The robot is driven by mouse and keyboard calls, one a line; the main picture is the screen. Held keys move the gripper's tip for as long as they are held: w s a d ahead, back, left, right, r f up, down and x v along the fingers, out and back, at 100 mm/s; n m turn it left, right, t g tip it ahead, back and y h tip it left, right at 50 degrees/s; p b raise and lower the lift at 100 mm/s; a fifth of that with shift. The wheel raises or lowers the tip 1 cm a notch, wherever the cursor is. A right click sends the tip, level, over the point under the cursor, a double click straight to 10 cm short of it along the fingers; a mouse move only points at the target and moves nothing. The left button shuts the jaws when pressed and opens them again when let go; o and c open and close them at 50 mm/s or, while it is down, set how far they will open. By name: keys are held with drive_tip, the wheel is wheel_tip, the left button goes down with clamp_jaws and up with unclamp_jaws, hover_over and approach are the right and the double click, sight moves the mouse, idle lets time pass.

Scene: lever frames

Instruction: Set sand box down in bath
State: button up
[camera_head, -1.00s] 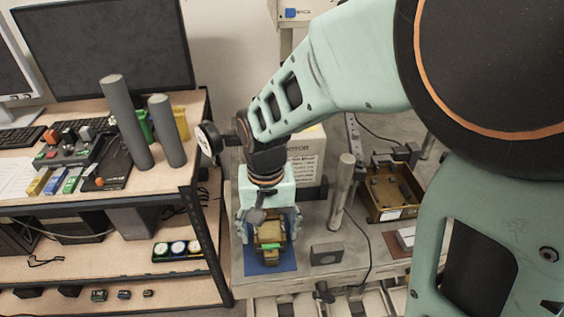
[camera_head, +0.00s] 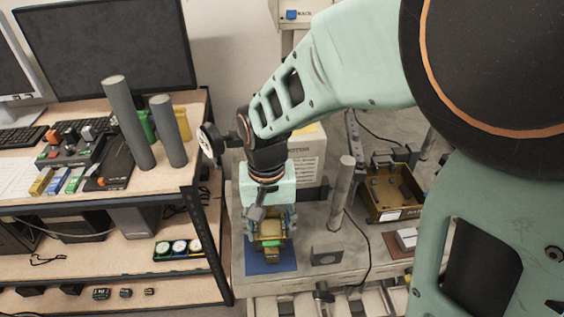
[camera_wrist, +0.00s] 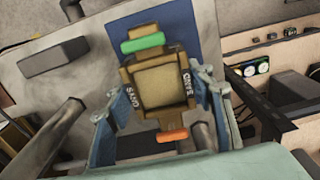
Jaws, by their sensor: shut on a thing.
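The sand box (camera_head: 269,229) is a small brown open box with pale fill and a green handle on its near side. In the wrist view, the sand box (camera_wrist: 162,87) has white lettering on two sides, a green bar at one end and an orange one at the other. My gripper (camera_head: 271,222) is shut on it, with one blue-grey finger along each side. The box is over the far part of a blue mat (camera_head: 270,266); any gap beneath is hard to judge. No bath is labelled; a brown open tray (camera_head: 372,212) at the right may be it.
A grey post (camera_head: 342,191) stands between the box and the brown tray. A small dark grey block (camera_head: 326,254) lies right of the mat. A labelled carton (camera_head: 308,160) is behind my gripper. A shelf unit (camera_head: 207,235) borders the left.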

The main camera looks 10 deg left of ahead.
drive_tip(key=shift+r+p, duration=2.35)
drive_tip(key=shift+r, duration=0.95)
